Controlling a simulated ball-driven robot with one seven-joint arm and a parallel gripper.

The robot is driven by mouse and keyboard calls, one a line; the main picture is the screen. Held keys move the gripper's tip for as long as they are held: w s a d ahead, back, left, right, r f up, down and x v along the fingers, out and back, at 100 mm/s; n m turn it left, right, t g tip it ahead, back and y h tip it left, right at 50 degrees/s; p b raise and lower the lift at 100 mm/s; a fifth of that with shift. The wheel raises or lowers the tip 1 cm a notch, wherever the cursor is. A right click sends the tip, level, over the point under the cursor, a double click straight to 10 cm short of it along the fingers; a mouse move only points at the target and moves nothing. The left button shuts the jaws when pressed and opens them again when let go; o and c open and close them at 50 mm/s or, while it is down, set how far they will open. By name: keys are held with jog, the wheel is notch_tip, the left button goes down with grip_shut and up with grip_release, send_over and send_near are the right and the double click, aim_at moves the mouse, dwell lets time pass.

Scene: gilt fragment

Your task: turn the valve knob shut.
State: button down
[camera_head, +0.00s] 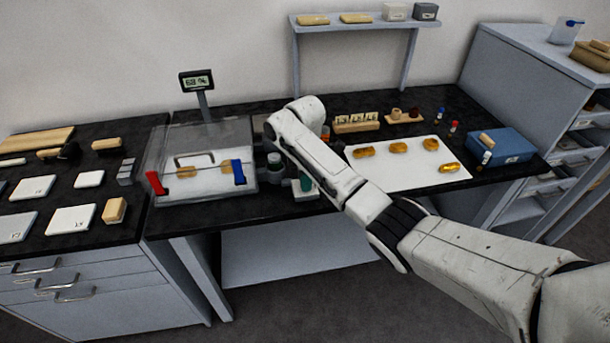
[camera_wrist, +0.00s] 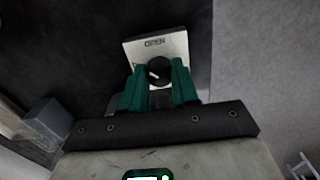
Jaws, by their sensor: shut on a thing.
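The valve knob (camera_wrist: 160,66) is round and black with a short white mark, seen in the wrist view. It sits on a white plate (camera_wrist: 176,43) marked OPEN along its far edge. My gripper (camera_wrist: 158,73) has green fingers, one on each side of the knob, and is shut on it. In the head view my gripper (camera_head: 305,183) points down at the bench, right of the clear box. There the knob is hidden by my gripper and arm; only part of the white plate shows.
A clear box (camera_head: 205,135) with red and blue clamps stands close on the left. To the right lie a white sheet (camera_head: 385,175) with several gilt pieces and a blue box (camera_head: 505,145). A shelf (camera_head: 365,22) is behind. The bench's front edge is near.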

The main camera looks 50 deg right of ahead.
jog(key=n+p, duration=0.1)
jog(key=n, duration=0.3)
jog(key=shift+r+n, duration=0.1)
jog(key=shift+n, duration=2.5)
jog(key=shift+w, duration=0.1)
jog(key=c, duration=0.8)
grip_release()
jog(key=shift+c, duration=0.2)
notch_tip(320, 180, up, 11)
jog(key=shift+f, duration=0.25)
